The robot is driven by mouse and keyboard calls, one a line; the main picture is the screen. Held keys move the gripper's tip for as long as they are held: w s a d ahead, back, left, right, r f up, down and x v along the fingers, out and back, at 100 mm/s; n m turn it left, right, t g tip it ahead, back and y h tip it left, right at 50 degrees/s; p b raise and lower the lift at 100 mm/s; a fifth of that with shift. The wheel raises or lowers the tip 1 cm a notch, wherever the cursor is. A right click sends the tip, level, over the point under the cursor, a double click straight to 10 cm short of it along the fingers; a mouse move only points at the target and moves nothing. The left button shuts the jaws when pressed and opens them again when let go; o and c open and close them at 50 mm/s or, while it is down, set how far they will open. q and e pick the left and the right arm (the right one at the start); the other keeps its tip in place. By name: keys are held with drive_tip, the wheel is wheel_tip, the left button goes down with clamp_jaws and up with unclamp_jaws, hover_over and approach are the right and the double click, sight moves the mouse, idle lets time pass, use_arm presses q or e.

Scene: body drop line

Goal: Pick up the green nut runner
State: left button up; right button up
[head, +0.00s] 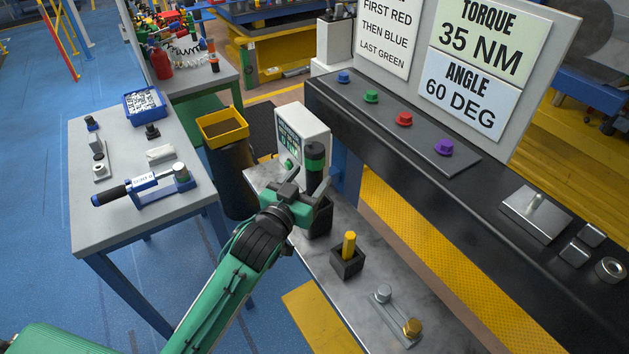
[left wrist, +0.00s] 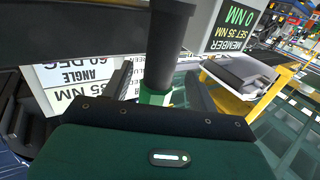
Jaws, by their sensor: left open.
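The green nut runner (head: 315,160) stands upright on the grey bench, black with a green band, its lower part in a black holder (head: 320,222). My left gripper (head: 305,192) is open right at it, on the near side. In the left wrist view the runner's dark shaft (left wrist: 168,45) and green band (left wrist: 155,97) show in front of the palm, between the spread fingers. I cannot tell whether either finger touches it. The gripper hides part of the runner and holder in the head view. My right gripper is not in view.
A white torque display box (head: 302,132) stands just behind the runner. A yellow-handled tool in a black holder (head: 347,264) and a plate with two bolts (head: 398,318) are nearer on the bench. A dark rail with coloured nuts (head: 404,119) runs along the right.

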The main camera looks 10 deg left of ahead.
use_arm(q)
drive_tip(key=shift+w+d+r+p, duration=0.15)
drive_tip(key=shift+w+p, duration=0.15)
drive_tip(key=shift+w, duration=0.1)
drive_tip(key=p+x, duration=0.1)
drive_tip(key=x, duration=0.2)
drive_tip(key=shift+w+p, duration=0.15)
drive_tip(key=shift+p, duration=0.25)
drive_tip(key=shift+w+d, duration=0.2)
drive_tip(key=shift+w, duration=0.25)
drive_tip(key=shift+f, duration=0.25)
drive_tip(key=c, duration=1.2)
drive_tip(key=shift+r, duration=0.1)
clamp_jaws()
drive_tip(key=shift+r, duration=0.1)
